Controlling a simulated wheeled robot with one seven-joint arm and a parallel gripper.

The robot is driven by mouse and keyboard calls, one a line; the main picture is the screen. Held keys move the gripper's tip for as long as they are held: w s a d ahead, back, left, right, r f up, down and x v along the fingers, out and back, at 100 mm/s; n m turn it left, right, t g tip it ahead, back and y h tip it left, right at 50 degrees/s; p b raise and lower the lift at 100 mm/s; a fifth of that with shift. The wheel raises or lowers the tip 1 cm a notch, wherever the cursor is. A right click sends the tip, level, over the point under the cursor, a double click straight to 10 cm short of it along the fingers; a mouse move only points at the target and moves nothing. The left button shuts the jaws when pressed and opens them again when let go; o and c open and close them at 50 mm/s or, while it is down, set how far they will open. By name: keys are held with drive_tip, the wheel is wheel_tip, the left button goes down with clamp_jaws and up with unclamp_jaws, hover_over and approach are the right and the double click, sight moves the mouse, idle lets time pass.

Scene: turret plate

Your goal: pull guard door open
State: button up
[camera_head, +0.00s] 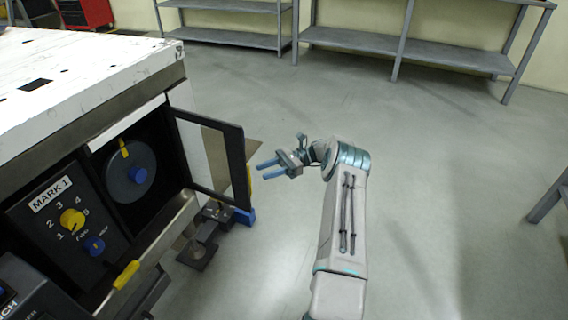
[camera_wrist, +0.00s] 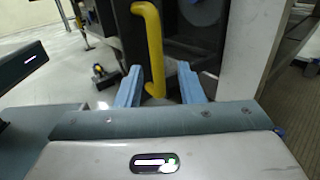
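The guard door (camera_head: 243,170) is a black frame with a clear pane, hinged at the machine's opening. It stands swung outward, with the opening beside it uncovered. A yellow bar handle (camera_wrist: 153,50) stands upright in the wrist view; in the head view only small yellow bits show near the door's outer edge. My gripper (camera_head: 262,169) has two blue fingers pointing left at that edge. In the wrist view the fingers (camera_wrist: 158,83) are apart, with the handle's lower part in the gap between them. I cannot tell whether either finger touches it.
The machine (camera_head: 120,100) fills the left side. A dial (camera_head: 130,172) shows in its opening, beside a MARK 1 knob panel (camera_head: 68,215). A grey bracket (camera_head: 205,225) with a blue part lies below the door. Grey shelves (camera_head: 430,55) line the back wall.

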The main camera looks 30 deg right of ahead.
drive_tip(key=d+b, duration=0.1)
drive_tip(key=d, duration=0.6)
drive_tip(key=shift+b, duration=0.3)
idle(0.6)
